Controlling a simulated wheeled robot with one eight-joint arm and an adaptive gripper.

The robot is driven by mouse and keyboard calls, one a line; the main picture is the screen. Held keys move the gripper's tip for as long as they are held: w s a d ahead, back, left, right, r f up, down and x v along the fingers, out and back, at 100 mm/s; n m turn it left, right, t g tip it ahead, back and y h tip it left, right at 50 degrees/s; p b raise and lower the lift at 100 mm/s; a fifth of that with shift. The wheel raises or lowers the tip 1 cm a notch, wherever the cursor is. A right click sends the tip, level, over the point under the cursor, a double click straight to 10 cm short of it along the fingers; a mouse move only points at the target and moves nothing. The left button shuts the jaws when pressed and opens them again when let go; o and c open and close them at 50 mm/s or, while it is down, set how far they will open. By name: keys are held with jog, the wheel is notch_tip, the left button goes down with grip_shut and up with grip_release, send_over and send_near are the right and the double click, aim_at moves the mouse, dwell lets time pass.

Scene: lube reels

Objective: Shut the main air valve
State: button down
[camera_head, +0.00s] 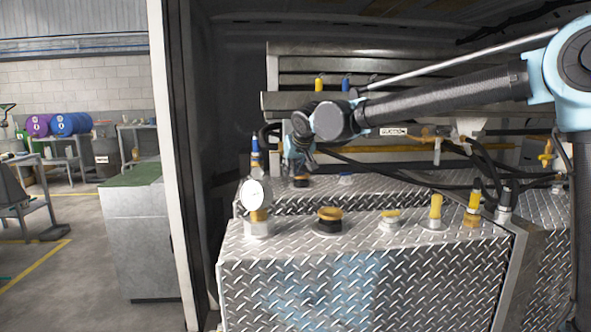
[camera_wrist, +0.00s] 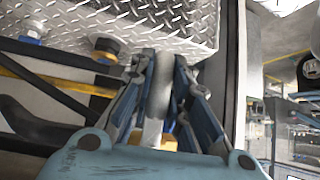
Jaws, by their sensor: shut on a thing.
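My gripper (camera_head: 300,160) is over the rear part of the tank top in the head view, tilted downward. In the wrist view, my gripper (camera_wrist: 166,62) has its two blue-grey fingers on either side of a narrow grey rounded part (camera_wrist: 161,85), shut on it. A pale stem and a yellow fitting (camera_wrist: 169,143) show below that part, between the fingers. I cannot tell whether this grey part belongs to the main air valve. My arm hides what lies behind the gripper in the head view.
A diamond-plate tank (camera_head: 300,285) fills the lower middle. On it stand a white-faced gauge (camera_head: 256,193), a yellow-topped cap (camera_head: 329,219) and several yellow fittings. Black hoses (camera_head: 430,178) run at the right. A door post (camera_head: 172,150) stands left; the floor beyond has free room.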

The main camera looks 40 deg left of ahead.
jog(key=c, duration=1.5)
grip_release()
jog(key=v, duration=1.2)
jog(key=shift+d+f, duration=0.1)
